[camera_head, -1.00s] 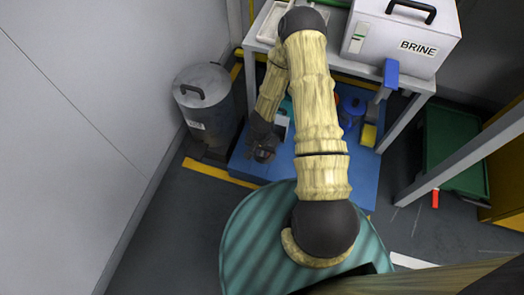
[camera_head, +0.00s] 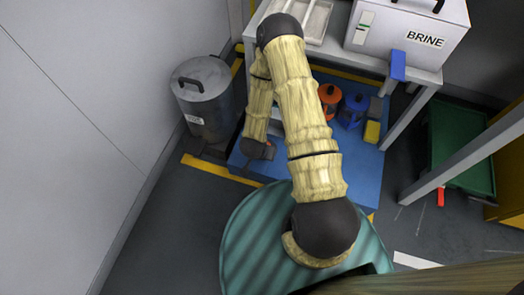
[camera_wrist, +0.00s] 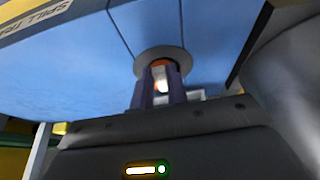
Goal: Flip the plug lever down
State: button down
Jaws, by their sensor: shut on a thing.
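The plug lever (camera_wrist: 160,63) shows as a small orange piece with a pale part, set in a grey round collar (camera_wrist: 163,52) on the edge of the blue spill tray (camera_wrist: 90,65). My gripper (camera_wrist: 160,76) is shut on the lever in the wrist view; its fingers hide most of it, so its exact angle cannot be told. In the head view my gripper (camera_head: 262,151) is at the tray's front left, with a small red spot beside it, and my arm covers part of the tray (camera_head: 355,170).
An orange canister (camera_head: 329,95), a blue canister (camera_head: 352,108) and a yellow block (camera_head: 372,132) stand on the tray. A grey lidded bin (camera_head: 205,105) stands to the left. A table with a white BRINE box (camera_head: 405,38) overhangs the back. A green crate (camera_head: 458,150) is at right.

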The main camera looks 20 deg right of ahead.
jog(key=shift+w, duration=0.1)
jog(key=c, duration=1.4)
grip_release()
jog(key=shift+o, duration=0.2)
jog(key=shift+r, duration=0.1)
jog(key=p+v, duration=0.9)
jog(key=v, duration=0.8)
jog(key=shift+r, duration=0.1)
